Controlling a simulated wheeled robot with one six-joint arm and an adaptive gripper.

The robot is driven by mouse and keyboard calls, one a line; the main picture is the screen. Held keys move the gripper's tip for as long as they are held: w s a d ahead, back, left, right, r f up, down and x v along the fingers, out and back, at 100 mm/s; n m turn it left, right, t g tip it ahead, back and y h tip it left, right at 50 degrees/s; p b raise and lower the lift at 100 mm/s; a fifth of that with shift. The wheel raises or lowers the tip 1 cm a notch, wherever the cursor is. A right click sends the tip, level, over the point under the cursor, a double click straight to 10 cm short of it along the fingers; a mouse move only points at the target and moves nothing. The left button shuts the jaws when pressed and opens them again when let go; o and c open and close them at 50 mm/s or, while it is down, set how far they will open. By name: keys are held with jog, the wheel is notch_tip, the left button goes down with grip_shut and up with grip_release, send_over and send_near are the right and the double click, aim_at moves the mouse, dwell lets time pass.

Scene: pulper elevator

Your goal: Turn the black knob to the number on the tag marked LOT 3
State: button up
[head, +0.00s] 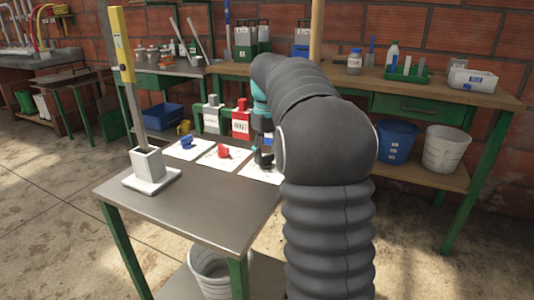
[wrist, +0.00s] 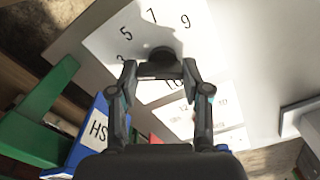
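The black knob (wrist: 160,57) sits on a white dial sheet (wrist: 110,45) in the wrist view. Printed numbers 3, 5, 7 and 9 are readable around it; another number below is partly covered. My gripper (wrist: 160,70) is at the knob, one finger on each side; I cannot tell whether the fingers press on it. In the head view my arm hides most of this sheet, and my gripper (head: 264,150) shows only in part. A grey tagged holder (head: 212,117) and a red one (head: 241,122) stand behind the sheets; their writing is too small to read, and LOT 3 cannot be made out.
A blue knob (head: 187,142) and a red knob (head: 223,152) sit on sheets to the left. A yellow-handled tool (head: 122,45) stands upright in a white holder (head: 148,163). The table front (head: 205,205) is clear.

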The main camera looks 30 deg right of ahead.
jog(key=o, duration=0.4)
jog(key=shift+o, duration=0.2)
notch_tip(320, 180, up, 12)
dwell(0.4)
dwell(0.4)
